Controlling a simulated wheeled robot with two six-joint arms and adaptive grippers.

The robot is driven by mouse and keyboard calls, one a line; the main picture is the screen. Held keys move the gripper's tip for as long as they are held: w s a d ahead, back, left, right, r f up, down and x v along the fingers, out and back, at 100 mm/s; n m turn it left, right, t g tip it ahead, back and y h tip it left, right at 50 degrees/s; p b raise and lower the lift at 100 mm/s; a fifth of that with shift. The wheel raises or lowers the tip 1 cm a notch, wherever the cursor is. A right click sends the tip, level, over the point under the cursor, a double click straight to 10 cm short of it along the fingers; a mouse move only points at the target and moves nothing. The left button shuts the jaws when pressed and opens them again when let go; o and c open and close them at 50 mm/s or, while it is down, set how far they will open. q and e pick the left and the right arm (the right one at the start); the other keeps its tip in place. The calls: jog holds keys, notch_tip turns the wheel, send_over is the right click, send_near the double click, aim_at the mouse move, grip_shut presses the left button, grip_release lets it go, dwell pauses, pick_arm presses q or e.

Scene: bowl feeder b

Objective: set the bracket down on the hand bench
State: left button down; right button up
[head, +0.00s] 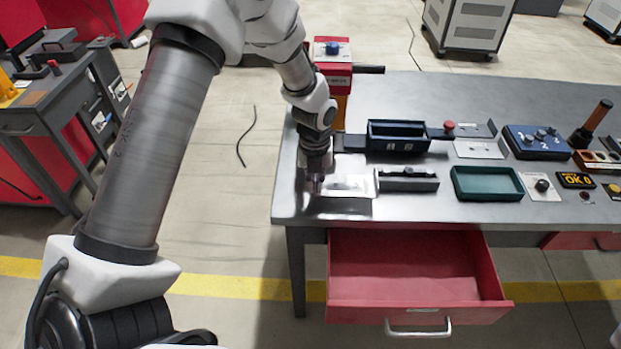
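The grey metal bench (420,213), which I take to be the hand bench, stands on the right in the head view. My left gripper (314,187) points down, low over the bench's left end near its front edge. The fingertips are small and dark, so I cannot tell whether they are open or shut, or whether they touch the top. A bright, pale flat patch (350,186) lies just right of the fingertips. I cannot make out a bracket for sure. My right gripper is not in view.
A dark blue bin (398,146), a grey slotted block (407,184) and a green tray (487,196) stand right of the gripper. A red box (333,74) stands behind it. An open red drawer (405,277) juts out below the bench's front edge.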

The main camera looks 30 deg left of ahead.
pick_arm(q)
jog(key=shift+w+a, duration=0.8)
jog(key=shift+a, duration=0.25)
jog(key=f, duration=0.1)
jog(key=f+p, duration=0.1)
jog(key=f, duration=0.1)
jog(key=shift+a+f+p, duration=0.15)
jog(key=shift+a+p, duration=0.15)
jog(key=shift+w+f, duration=0.1)
jog(key=shift+f, duration=0.15)
jog(key=shift+d+f, duration=0.1)
jog(key=c, duration=1.3)
grip_release()
jog(key=shift+r, duration=0.35)
notch_tip(320, 180, up, 12)
jog(key=shift+f+b, duration=0.15)
jog(key=shift+b, duration=0.8)
